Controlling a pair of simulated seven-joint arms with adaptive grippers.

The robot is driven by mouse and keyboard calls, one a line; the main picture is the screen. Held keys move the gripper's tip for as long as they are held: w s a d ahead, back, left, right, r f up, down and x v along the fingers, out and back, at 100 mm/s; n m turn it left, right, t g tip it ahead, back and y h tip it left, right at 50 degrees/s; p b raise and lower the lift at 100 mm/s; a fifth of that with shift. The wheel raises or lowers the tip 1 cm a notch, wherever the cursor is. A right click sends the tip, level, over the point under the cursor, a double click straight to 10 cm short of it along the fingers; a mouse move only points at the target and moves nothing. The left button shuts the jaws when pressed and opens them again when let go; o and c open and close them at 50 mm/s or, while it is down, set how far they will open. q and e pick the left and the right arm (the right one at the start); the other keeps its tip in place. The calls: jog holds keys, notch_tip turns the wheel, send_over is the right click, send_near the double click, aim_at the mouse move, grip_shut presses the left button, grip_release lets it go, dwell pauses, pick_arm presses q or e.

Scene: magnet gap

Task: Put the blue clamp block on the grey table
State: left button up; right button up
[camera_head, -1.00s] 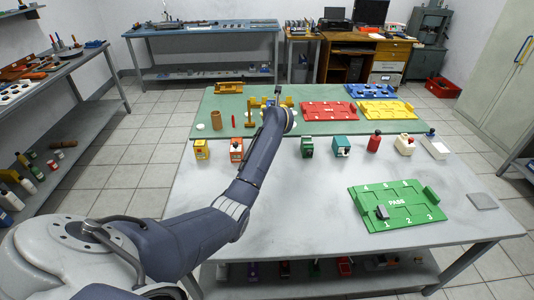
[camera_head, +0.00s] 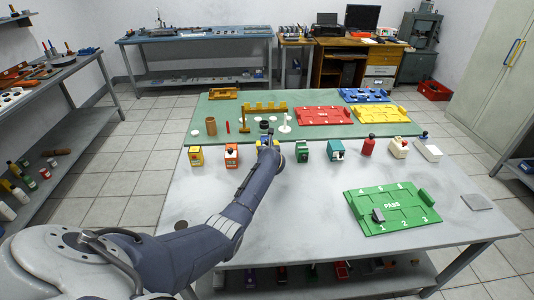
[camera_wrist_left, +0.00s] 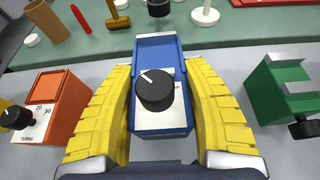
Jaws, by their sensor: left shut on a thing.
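My left gripper (camera_head: 270,152) is at the back edge of the grey table (camera_head: 290,210), between the orange block (camera_head: 231,155) and the green block (camera_head: 303,151). In the left wrist view its yellow fingers (camera_wrist_left: 160,92) are shut on the blue clamp block (camera_wrist_left: 158,48), one on each side. The block is upright, with a black knob and a white label facing the camera. I cannot tell whether its base touches the grey table. In the head view my gripper hides most of it. My right gripper is not in view.
The orange block (camera_wrist_left: 55,103) and green block (camera_wrist_left: 286,88) stand close on either side. A green PASS tray (camera_head: 405,220) lies at right. The table's front middle is clear.

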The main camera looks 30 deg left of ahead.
pick_arm(q)
jog(key=shift+f, duration=1.85)
jog(key=shift+f, duration=0.1)
jog(key=o, duration=1.3)
jog(key=shift+v, duration=6.05)
